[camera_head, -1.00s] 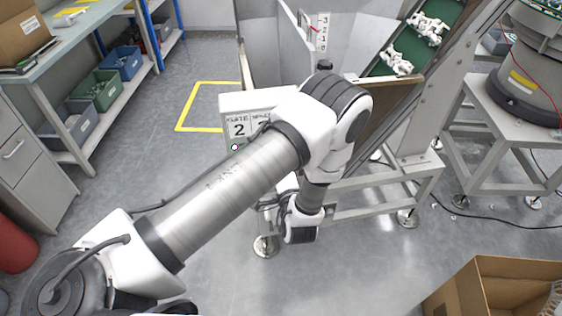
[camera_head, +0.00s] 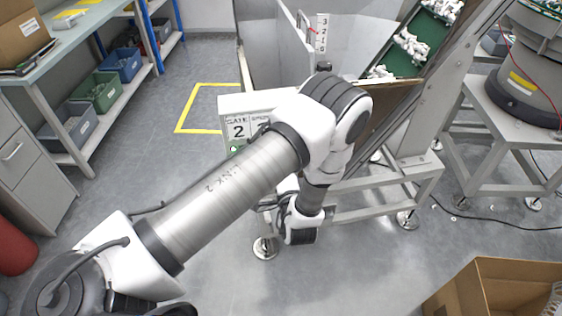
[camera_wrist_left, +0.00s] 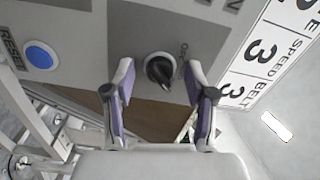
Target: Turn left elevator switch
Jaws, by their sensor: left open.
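The elevator switch (camera_wrist_left: 160,70) is a black rotary knob on a grey panel in the left wrist view, with small lettering beside it. My left gripper (camera_wrist_left: 161,97) is open there, with one purple-padded finger on each side of the knob. The knob shows between the fingertips; I cannot tell whether they touch it. In the head view the grey control box (camera_head: 232,101) stands behind my left arm, which hides the switch and most of the gripper. My right gripper is in neither view.
A blue button (camera_wrist_left: 41,55) marked RESET is on the same panel. A speed and belt sign (camera_wrist_left: 262,60) is beside it. The inclined green elevator belt (camera_head: 402,64) carries white parts. A cardboard box (camera_head: 484,290) is at the lower right. Shelving (camera_head: 110,90) is at the left.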

